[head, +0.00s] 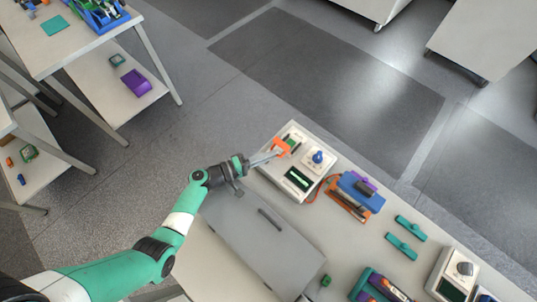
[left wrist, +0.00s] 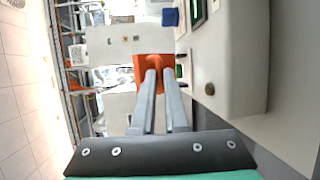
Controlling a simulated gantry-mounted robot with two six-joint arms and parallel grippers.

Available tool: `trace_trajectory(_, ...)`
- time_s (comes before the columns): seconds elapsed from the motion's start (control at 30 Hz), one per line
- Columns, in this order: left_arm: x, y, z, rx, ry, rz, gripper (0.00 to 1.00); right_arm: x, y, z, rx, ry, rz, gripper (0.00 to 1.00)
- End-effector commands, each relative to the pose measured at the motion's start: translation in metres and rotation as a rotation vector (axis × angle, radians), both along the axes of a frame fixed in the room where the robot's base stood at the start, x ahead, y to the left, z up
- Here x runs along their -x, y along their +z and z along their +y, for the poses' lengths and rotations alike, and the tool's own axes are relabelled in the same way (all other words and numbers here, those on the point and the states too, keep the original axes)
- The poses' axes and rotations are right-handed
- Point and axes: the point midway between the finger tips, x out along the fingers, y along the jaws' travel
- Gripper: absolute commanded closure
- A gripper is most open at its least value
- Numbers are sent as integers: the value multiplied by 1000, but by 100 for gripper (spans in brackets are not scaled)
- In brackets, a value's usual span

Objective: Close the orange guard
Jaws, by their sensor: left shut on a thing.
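The orange guard (head: 281,146) is at the upper left part of the pale battery cycler (head: 296,191). It appears to stand up from the cycler's top; its exact tilt is hard to tell. My left gripper (head: 272,157) reaches it from the left with its fingers shut on it. In the left wrist view the grey fingertips (left wrist: 160,75) meet the orange guard (left wrist: 155,64), and they hide part of it. The cycler's pale side (left wrist: 230,60) fills the right of that view. My right gripper is not in view.
The cycler has a blue knob (head: 318,157) and a green display (head: 298,179). A grey case with a handle (head: 262,245) lies below it. A blue and orange battery holder (head: 355,195) and teal pieces (head: 410,228) lie to the right.

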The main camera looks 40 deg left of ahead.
Motion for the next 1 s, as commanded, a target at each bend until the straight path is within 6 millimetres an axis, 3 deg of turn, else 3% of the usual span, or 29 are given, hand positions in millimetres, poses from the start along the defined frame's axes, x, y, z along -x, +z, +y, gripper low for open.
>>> trace_trajectory(0.6, -19, 34, 0, -7, -1, 386, 100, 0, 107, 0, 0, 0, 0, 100)
trace_trajectory(1.0, -31, 35, -1, -7, 0, 577, 100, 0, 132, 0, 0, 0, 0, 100)
